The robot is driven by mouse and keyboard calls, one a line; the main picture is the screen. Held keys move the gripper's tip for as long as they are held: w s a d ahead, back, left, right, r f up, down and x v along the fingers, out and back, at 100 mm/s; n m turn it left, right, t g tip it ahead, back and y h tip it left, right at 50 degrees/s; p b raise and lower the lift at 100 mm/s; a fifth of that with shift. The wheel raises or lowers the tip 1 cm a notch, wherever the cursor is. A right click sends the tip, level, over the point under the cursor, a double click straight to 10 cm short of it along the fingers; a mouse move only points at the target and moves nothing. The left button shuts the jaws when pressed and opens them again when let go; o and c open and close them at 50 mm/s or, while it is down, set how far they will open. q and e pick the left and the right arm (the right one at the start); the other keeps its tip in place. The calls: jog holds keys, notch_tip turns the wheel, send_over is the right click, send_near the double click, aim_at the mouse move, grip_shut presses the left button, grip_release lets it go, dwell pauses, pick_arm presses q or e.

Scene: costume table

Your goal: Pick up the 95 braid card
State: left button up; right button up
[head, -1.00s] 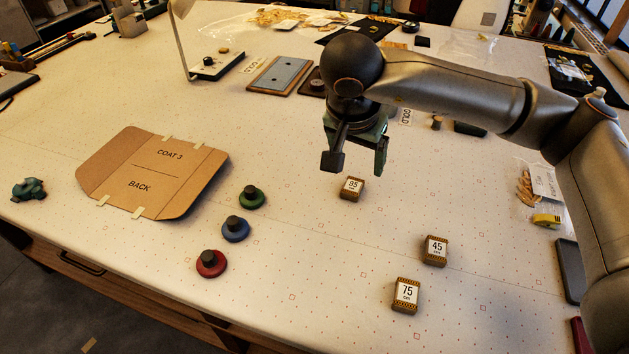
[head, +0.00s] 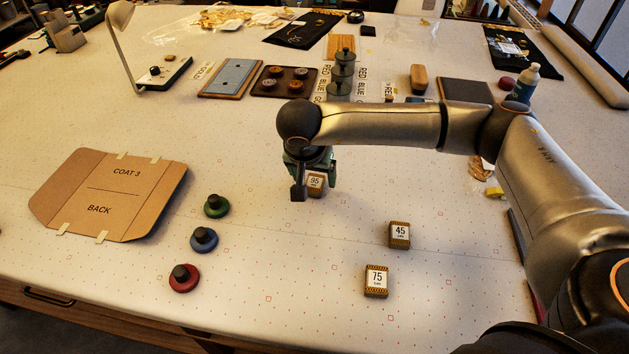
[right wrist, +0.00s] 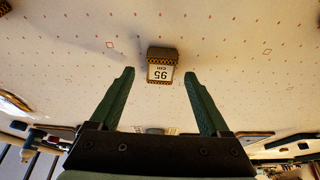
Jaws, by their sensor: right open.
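The 95 braid card (head: 315,184) is a small block with dark patterned ends and a white label, lying on the table. In the head view it is partly covered by my right gripper (head: 312,190). In the right wrist view the 95 card (right wrist: 162,66) lies just beyond the tips of the two green fingers, in line with the gap between them. My right gripper (right wrist: 159,76) is open and empty there. My left gripper is not in view.
The 45 card (head: 399,234) and the 75 card (head: 376,280) lie to the right and nearer. Green (head: 216,205), blue (head: 204,239) and red (head: 184,278) knobbed discs stand left, beside the cardboard coat pattern (head: 112,193). The table between discs and cards is clear.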

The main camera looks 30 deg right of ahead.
jog(key=shift+x, duration=0.8)
jog(key=shift+c, duration=0.2)
grip_shut()
